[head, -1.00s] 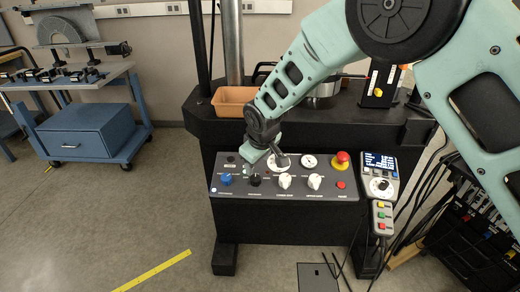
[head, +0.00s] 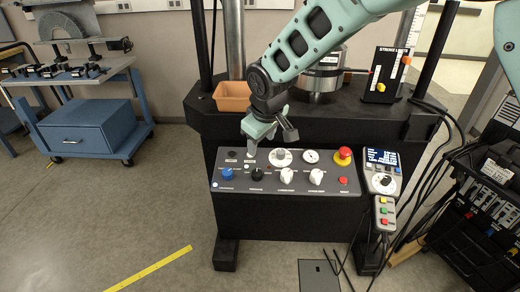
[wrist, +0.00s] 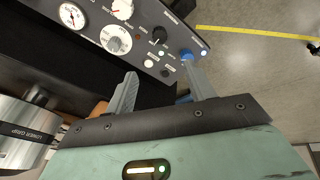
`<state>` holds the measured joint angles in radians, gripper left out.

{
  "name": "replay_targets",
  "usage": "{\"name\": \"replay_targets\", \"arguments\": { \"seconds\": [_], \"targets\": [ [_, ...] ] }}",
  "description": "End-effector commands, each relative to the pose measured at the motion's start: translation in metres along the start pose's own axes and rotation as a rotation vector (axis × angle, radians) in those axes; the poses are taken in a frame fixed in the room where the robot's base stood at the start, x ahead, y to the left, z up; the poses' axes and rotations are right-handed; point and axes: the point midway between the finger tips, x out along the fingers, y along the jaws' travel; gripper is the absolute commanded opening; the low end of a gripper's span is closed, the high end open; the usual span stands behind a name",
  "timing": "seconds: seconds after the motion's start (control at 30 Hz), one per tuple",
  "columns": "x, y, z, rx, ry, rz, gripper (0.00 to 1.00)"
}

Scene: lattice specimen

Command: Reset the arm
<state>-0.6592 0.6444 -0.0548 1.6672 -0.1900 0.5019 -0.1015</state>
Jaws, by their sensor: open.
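My gripper (head: 270,134) hangs from my teal arm just above the back left part of the grey control panel (head: 330,183) in the head view. In the wrist view my gripper (wrist: 160,88) shows two grey fingers spread well apart with nothing between them. The panel's blue knob (wrist: 186,54) appears near the tip of the right finger in that view. The panel also carries a black knob (head: 257,174), white knobs (head: 286,175), a gauge (head: 311,156) and a red emergency button (head: 344,155).
An orange tray (head: 232,96) and a metal cylinder (head: 322,78) stand on the black machine base behind the panel. A pendant with a screen (head: 382,172) hangs at right beside cables. A blue cart (head: 90,128) stands left. Floor at front left is clear.

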Motion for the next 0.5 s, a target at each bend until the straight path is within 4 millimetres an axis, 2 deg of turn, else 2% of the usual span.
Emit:
{"name": "replay_targets", "arguments": {
  "seconds": [0.17, 0.27, 0.37, 0.5],
  "targets": [
    [-0.003, -0.001, 0.002, 0.004, -0.001, -0.005, 0.54],
    [-0.018, -0.009, 0.015, 0.028, -0.013, -0.033, 0.54],
    [-0.047, -0.026, 0.044, 0.069, -0.037, -0.086, 0.54],
    [-0.098, -0.063, 0.107, 0.126, -0.093, -0.166, 0.54]
  ]
}}
